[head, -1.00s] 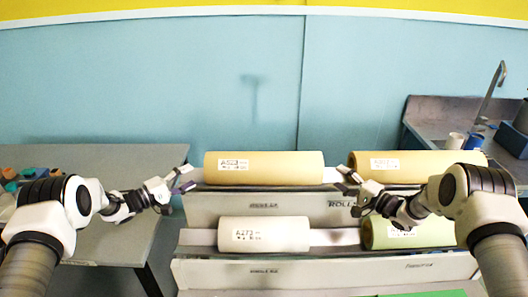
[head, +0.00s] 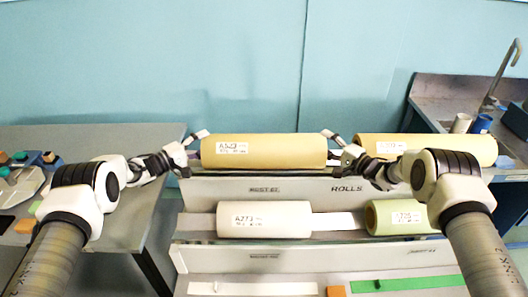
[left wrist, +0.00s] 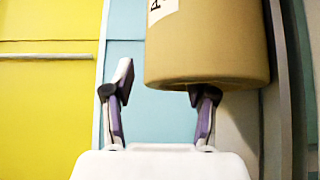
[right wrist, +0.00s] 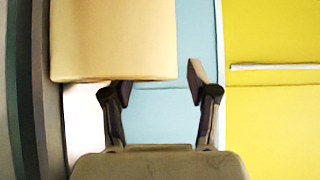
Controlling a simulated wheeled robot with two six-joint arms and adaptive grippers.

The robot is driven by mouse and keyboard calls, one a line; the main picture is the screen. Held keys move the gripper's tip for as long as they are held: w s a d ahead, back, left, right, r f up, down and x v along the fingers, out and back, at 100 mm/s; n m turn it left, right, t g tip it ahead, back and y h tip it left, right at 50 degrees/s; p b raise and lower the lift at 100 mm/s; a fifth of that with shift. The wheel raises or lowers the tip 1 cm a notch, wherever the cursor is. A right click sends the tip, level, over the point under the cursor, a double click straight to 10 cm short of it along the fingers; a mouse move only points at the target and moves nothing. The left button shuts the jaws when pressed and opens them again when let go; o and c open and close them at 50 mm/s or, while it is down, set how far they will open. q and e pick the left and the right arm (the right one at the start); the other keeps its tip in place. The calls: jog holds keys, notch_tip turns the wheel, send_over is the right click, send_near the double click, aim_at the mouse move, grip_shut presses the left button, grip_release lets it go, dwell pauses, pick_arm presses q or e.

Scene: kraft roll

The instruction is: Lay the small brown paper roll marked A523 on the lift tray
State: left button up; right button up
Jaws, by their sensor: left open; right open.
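The brown paper roll (head: 285,151) with a white label that appears to read A523 lies on its side on the upper shelf, at the left. My left gripper (head: 191,153) is open at the roll's left end. In the left wrist view the roll (left wrist: 205,50) covers the tip of one finger, and the other finger stands clear. My right gripper (head: 331,147) is open at the right end. In the right wrist view the roll (right wrist: 110,40) partly overlaps one finger. Neither gripper holds the roll. I cannot make out the lift tray.
A second tan roll (head: 470,149) lies right of my right gripper. On the lower shelf are a white roll (head: 290,219) marked A273 and a green roll (head: 385,217). A grey table (head: 90,140) stands left and a sink counter (head: 430,95) right. A green strip (head: 425,283) lies below.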

pick_arm(q)
jog(key=shift+w+d+r, duration=0.1)
jog(key=shift+w+d, duration=0.2)
jog(key=shift+d, duration=0.3)
pick_arm(e)
jog(key=shift+w+a+r, duration=0.15)
jog(key=shift+w+a, duration=0.25)
jog(key=shift+a, duration=0.1)
pick_arm(q)
jog(key=shift+w, duration=0.2)
pick_arm(e)
jog(key=shift+w, duration=0.2)
pick_arm(q)
grip_shut()
pick_arm(e)
grip_shut()
